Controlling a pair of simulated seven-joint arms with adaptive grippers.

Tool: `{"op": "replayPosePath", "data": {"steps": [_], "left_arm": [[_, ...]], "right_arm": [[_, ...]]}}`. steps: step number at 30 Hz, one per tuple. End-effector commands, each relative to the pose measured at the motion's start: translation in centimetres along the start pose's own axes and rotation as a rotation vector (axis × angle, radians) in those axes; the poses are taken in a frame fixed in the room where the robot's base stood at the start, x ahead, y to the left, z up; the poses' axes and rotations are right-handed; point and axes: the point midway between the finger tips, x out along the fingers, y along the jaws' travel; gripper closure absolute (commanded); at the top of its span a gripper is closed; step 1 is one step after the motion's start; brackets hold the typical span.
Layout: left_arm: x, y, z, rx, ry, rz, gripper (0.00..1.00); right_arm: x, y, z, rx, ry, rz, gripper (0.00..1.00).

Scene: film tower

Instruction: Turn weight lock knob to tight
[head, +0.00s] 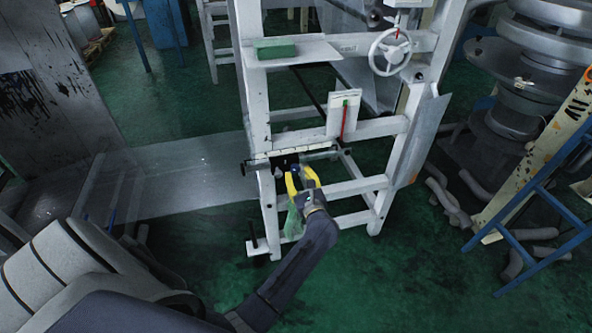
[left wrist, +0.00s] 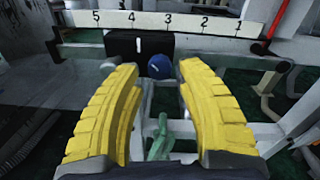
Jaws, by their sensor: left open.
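The weight lock knob (left wrist: 159,66) is small, round and blue. It sits low at the right edge of a black weight block (left wrist: 138,44) under a white numbered scale (left wrist: 168,21). In the head view the block (head: 284,160) hangs at the scale bar on the white frame. My left gripper (left wrist: 160,72) has two yellow ribbed fingers, open, with the knob ahead between their tips. No contact with the knob is visible. In the head view the left gripper (head: 300,176) is just below the block. Whether the knob is tight cannot be told. My right gripper is not visible.
The white tower frame (head: 255,100) stands around the scale, with a handwheel (head: 390,51) higher up. A red-marked white plate (head: 344,117) is above the scale's right end. A blue-railed ramp or stair (head: 535,190) stands at right. Green floor (head: 400,280) is open in front.

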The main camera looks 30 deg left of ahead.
Motion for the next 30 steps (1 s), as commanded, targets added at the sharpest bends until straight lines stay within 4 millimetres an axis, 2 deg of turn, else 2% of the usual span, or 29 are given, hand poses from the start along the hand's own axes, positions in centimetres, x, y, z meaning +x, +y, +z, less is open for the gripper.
{"op": "replayPosePath", "data": {"steps": [3, 9, 23, 30], "left_arm": [[1.5, 0.0, 0.0, 0.002, -0.001, 0.0, 0.62], [2.9, 0.0, 0.0, 0.002, -0.001, 0.0, 0.62], [3.4, 0.0, 0.0, 0.001, 0.0, 0.0, 0.61], [3.4, 0.0, 0.0, 0.001, 0.0, 0.0, 0.89]], "right_arm": [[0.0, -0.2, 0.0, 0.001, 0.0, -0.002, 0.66], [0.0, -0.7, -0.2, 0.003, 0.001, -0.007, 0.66], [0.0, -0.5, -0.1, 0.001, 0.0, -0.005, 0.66], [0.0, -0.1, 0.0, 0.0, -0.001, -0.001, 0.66]]}}
